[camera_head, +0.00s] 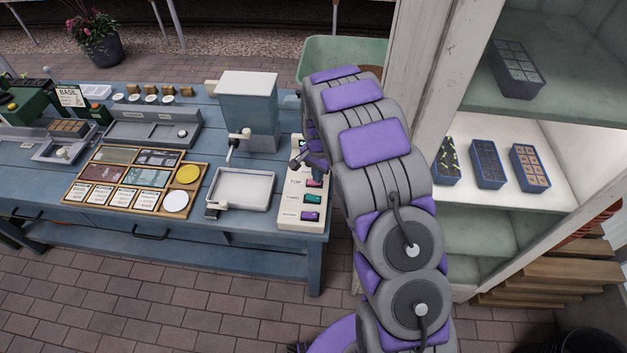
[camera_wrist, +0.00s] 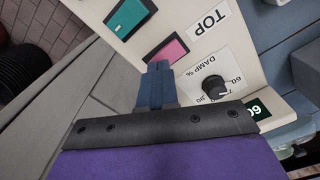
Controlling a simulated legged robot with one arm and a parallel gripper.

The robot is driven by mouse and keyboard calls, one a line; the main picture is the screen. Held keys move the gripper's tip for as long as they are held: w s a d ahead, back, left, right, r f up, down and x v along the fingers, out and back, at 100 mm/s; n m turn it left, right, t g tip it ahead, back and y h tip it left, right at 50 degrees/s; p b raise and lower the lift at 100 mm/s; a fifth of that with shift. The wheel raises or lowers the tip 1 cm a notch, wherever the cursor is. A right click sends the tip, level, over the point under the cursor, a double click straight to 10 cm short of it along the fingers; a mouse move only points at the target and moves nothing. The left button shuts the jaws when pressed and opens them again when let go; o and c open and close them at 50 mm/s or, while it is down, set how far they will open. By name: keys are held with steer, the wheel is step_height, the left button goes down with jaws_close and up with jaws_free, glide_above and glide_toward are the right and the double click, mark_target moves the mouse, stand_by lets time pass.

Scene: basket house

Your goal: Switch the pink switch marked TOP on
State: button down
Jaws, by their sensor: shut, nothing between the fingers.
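The pink switch (camera_head: 314,184) is on a cream control panel (camera_head: 287,214), beside the word TOP. It also shows in the wrist view (camera_wrist: 172,47), set in a dark frame next to the TOP label (camera_wrist: 208,22). My gripper (camera_wrist: 157,68) is shut and empty, its blue-grey fingertips close to the pink switch's lower left side. I cannot tell whether they touch it. In the head view my arm reaches down to the panel's right side and hides part of it.
A teal switch (camera_wrist: 126,17) and a purple switch (camera_head: 310,215) sit on the same panel. A black knob (camera_wrist: 214,87) marked DAMP % is close to my gripper. A white tray (camera_head: 241,190) stands left of the panel. White shelving (camera_head: 417,70) rises at the right.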

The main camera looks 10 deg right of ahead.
steer(key=shift+f, duration=0.4)
steer(key=shift+r, duration=0.15)
steer(key=shift+r+p, duration=1.35)
steer(key=shift+r, duration=2)
